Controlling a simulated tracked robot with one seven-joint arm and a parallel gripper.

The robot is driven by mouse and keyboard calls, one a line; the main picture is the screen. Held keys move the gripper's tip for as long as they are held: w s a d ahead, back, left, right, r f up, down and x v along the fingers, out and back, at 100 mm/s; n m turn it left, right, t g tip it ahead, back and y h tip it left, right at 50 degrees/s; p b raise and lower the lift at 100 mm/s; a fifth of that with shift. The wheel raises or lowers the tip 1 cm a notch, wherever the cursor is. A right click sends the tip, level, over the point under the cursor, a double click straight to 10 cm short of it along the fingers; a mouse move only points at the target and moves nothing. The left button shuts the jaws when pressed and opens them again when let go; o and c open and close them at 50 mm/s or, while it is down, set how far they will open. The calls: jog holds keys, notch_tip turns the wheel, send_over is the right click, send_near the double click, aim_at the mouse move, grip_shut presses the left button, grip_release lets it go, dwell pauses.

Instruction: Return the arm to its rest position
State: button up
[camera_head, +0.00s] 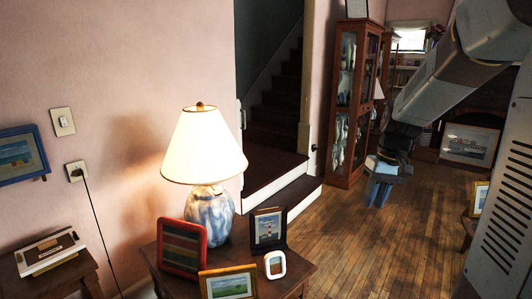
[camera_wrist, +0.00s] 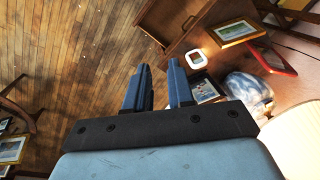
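My arm reaches in from the upper right of the head view and bends down to my gripper (camera_head: 378,192), which hangs over the wooden floor to the right of the side table. In the wrist view my gripper (camera_wrist: 160,85) shows two blue fingers standing apart, with bare floor and a bit of the table edge between them. It is open and holds nothing.
A side table (camera_head: 300,272) bears a lit lamp (camera_head: 209,160) and several framed pictures. A table with a frame (camera_head: 470,222) stands at right. The wooden floor (camera_head: 400,250) between is clear.

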jog(key=s+a+r+t, duration=0.1)
jog(key=s+r+t, duration=0.1)
jog(key=s, duration=0.4)
jog(key=s+a+r+t+h, duration=0.1)
jog(key=s+a+r, duration=0.1)
jog(key=s+r, duration=0.2)
jog(key=s+a+r+m+t, duration=0.1)
jog(key=s+r+t, duration=0.1)
jog(key=s, duration=0.5)
jog(key=shift+s+a+r+t+h, duration=0.3)
jog(key=shift+s+a+r+h, duration=0.1)
jog(key=shift+r, duration=0.1)
